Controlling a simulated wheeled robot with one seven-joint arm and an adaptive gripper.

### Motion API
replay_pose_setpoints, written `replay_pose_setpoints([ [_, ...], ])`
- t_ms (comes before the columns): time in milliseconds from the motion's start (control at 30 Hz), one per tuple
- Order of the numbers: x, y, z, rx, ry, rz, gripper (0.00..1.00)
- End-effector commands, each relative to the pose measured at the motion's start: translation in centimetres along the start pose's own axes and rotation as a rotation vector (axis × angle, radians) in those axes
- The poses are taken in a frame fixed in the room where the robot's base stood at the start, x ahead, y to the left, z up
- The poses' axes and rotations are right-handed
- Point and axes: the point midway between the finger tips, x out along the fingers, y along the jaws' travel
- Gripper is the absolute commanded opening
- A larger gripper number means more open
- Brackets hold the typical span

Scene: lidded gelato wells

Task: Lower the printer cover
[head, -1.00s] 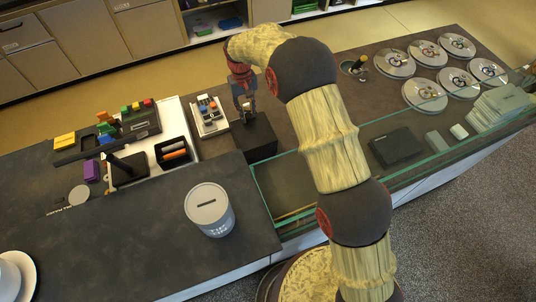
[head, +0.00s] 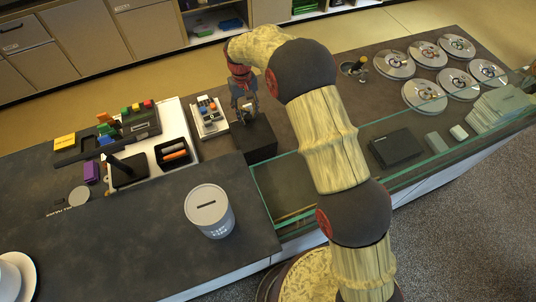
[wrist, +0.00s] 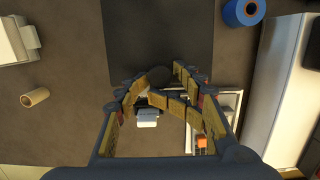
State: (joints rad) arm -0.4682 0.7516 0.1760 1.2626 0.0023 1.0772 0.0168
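The printer seems to be the black box (head: 256,138) near the middle of the counter. In the wrist view, a large dark flat panel (wrist: 158,35) at the top looks like part of it. I cannot clearly make out the cover's edge or its angle. My gripper (head: 244,106) is just behind and above the box in the head view. Its jointed fingers (wrist: 162,80) stand apart in the wrist view, with a small dark round part between the tips. I cannot tell whether they touch the printer. Nothing is clearly held.
A white tray with small coloured items (head: 209,118) stands close left of the printer. A black bin with orange rolls (head: 173,153) is further left. A white tub with a slotted lid (head: 208,207) stands in front.

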Motion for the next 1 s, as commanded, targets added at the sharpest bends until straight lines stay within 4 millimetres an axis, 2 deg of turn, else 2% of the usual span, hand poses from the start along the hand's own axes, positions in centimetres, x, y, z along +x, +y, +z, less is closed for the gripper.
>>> replay_pose_setpoints([
  [500, -5.6, 0.0, -0.1, 0.000, 0.004, 0.000, 0.36],
  [867, -5.8, 0.0, -0.1, 0.000, 0.005, 0.000, 0.36],
  [1000, -7.0, 0.0, -0.2, 0.000, 0.008, 0.000, 0.36],
])
